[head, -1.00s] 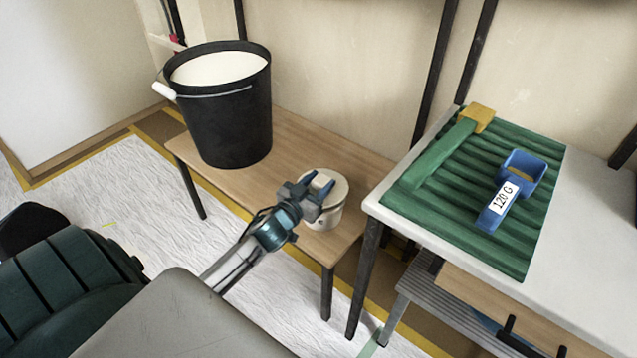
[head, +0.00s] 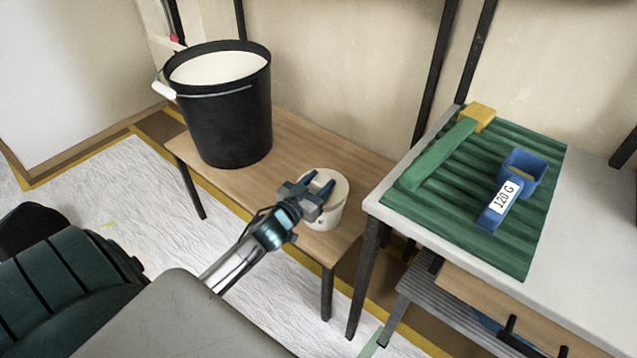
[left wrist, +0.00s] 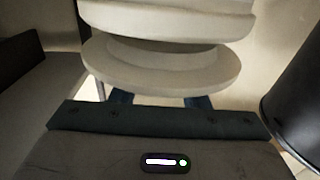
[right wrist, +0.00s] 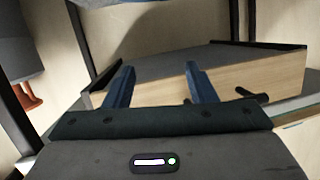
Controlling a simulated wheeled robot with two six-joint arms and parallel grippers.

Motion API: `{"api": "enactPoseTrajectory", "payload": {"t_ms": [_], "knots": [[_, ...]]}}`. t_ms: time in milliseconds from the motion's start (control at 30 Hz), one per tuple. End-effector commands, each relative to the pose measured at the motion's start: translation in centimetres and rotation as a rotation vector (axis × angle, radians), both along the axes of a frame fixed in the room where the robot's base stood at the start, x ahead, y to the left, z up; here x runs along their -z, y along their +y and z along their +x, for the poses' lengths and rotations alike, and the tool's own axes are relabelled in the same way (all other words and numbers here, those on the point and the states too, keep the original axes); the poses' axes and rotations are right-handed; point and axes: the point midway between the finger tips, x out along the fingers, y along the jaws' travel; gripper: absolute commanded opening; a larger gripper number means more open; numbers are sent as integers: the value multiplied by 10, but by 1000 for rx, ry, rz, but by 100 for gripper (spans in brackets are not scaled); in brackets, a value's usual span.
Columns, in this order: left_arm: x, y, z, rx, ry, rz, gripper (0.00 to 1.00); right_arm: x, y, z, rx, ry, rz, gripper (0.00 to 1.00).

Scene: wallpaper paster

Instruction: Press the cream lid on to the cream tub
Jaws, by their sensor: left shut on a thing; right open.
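The cream tub (head: 329,217) stands upright on the low wooden bench, near its right end. My left gripper (head: 318,190) is over the tub's top, shut on the cream lid. In the left wrist view a round cream disc, which I take to be part of the lid (left wrist: 160,68), hides the ends of my left fingers (left wrist: 160,100). More cream rounded surfaces show just beyond it. I cannot tell whether the lid is fully seated on the tub. My right gripper (right wrist: 155,85) is open and empty, facing a wooden drawer front.
A black bucket (head: 222,125) with pale contents stands at the left of the wooden bench (head: 290,150). A white table (head: 590,250) at right holds a green ridged tray (head: 415,203), a green yellow-ended tool (head: 440,155) and a blue "120 G" tool (head: 522,168).

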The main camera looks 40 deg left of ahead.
Motion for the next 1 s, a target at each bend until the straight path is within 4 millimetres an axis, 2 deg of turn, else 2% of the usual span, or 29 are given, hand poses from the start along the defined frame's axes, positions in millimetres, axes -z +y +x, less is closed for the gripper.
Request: {"api": "enactPoseTrajectory", "payload": {"t_ms": [667,1000], "knots": [[0,0,0,0,-1,0,19,2,0,0,0,1,0,51],[8,0,0,0,-1,0,19,10,0,0,0,1,0,51]]}}
